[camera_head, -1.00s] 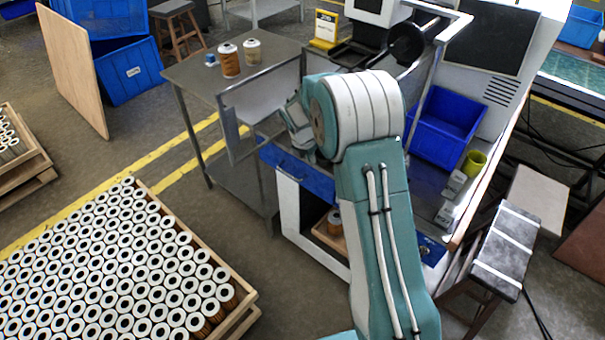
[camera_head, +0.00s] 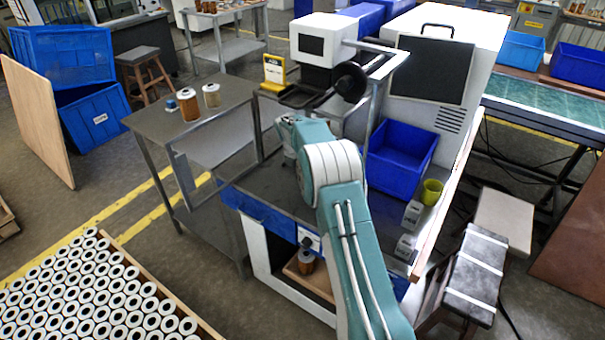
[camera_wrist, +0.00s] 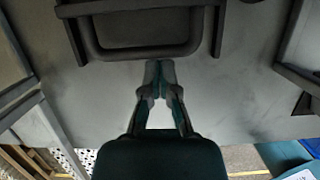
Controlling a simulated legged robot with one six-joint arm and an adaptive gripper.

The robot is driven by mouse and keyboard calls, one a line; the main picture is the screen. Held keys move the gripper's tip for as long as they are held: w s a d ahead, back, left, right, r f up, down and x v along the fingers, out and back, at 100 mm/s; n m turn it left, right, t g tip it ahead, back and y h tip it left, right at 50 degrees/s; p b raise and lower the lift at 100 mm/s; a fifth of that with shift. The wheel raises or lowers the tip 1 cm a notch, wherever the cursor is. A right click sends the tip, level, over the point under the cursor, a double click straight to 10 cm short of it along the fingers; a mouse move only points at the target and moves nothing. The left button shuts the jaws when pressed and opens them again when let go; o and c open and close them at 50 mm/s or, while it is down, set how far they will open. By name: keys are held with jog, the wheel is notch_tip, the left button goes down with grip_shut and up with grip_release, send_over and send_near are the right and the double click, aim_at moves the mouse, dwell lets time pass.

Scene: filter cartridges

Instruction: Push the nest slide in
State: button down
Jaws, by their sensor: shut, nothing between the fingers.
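The nest slide looks like a dark tray with a raised rounded rim (camera_wrist: 140,52) at the top of the wrist view. In the head view a dark tray-like part (camera_head: 304,97) sticks out at the front of the white machine, under its head. My gripper (camera_wrist: 160,64) is shut and empty, its two fingertips together just short of the tray's near rim in the picture. I cannot tell whether they touch it. In the head view my arm hides the fingertips.
A blue bin (camera_head: 398,160) and a yellow-green cup (camera_head: 432,191) stand right of my arm on the bench. A metal frame (camera_head: 215,148) stands at the left. A side table (camera_head: 150,116) holds two cartridges. The grey bench top around my fingers is bare.

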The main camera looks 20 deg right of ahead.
jog(key=shift+w+r, duration=0.1)
jog(key=shift+w, duration=0.15)
dwell(0.3)
jog(key=shift+r, duration=0.3)
jog(key=s+a, duration=0.2)
jog(key=a, duration=0.1)
jog(key=s+a, duration=0.2)
jog(key=a, duration=0.2)
jog(key=s+a, duration=0.3)
jog(key=shift+a+r, duration=0.1)
jog(key=shift+a, duration=0.1)
